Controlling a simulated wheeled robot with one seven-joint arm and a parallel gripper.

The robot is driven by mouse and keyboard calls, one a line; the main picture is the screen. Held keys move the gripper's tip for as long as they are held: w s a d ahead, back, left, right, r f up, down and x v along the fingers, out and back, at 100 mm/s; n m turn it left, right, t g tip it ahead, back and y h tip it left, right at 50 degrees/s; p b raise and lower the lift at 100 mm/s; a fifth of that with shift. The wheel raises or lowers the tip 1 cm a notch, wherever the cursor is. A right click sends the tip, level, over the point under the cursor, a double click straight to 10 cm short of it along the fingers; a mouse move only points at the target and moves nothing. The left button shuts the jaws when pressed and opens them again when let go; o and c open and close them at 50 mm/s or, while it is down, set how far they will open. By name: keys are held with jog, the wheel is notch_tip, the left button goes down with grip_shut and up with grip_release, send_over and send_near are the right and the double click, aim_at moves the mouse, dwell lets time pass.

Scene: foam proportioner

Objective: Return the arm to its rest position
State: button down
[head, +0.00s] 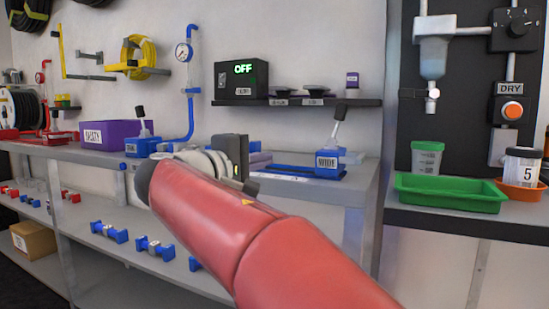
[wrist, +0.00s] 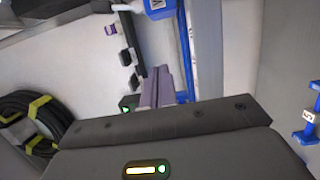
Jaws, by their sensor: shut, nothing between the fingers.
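My red arm reaches from the bottom right of the head view up toward the workbench. My gripper (head: 262,158) is at its far end, in front of the bench, left of the blue lever base marked WIDE (head: 322,172). In the wrist view my gripper (wrist: 155,76) shows two greyish-purple fingers close together, with nothing seen between them. My arm hides part of the bench front and the lower shelf.
The bench (head: 70,151) holds a purple bin (head: 107,135) and another blue lever base (head: 143,146). A lower shelf carries several blue fittings. A green tray (head: 450,193) and a cup (head: 427,157) stand at the right. A black box reading OFF (head: 241,79) sits above.

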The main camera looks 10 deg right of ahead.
jog(key=s+d+f+m+g+y+p, duration=0.2)
jog(key=s+d+f+g+y+p, duration=0.3)
jog(key=s+d+f, duration=0.55)
jog(key=s+a+f+m+y+p, duration=0.2)
jog(key=s+f+m+y, duration=0.1)
jog(key=s+f, duration=0.3)
jog(key=s+a+f+m+g+y+p, duration=0.1)
jog(key=s+f+y, duration=0.4)
jog(key=s, duration=0.5)
notch_tip(320, 180, down, 2)
jog(key=shift+s+a+f+m+y+p, duration=0.2)
jog(key=shift+a+m+y+p, duration=0.25)
jog(key=shift+m+p, duration=0.55)
